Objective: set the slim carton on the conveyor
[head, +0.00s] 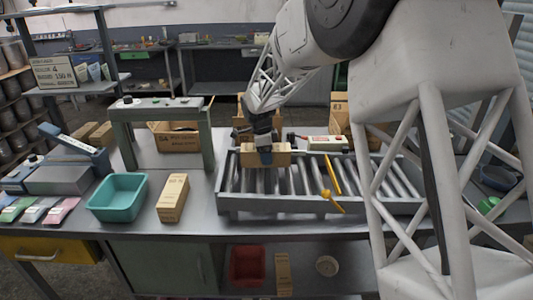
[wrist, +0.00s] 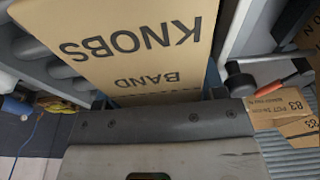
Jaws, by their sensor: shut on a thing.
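My gripper (head: 265,157) is shut on a slim tan carton (head: 282,160), over the left part of the roller conveyor (head: 310,205). In the wrist view, the held carton (wrist: 125,35) fills the upper middle and bears the printed words KNOBS and BAND. Grey rollers (wrist: 60,70) show beside it at the left. The fingertips are largely hidden by the carton and the gripper body. I cannot tell whether the carton's underside touches the rollers.
Another tan carton (head: 173,198) stands on the table beside a teal bin (head: 117,196). A yellow stick (head: 332,175) lies across the conveyor's middle. A pale device (head: 325,143) and open cardboard boxes (head: 177,138) are behind. A grey-green stand (head: 160,108) is at the left.

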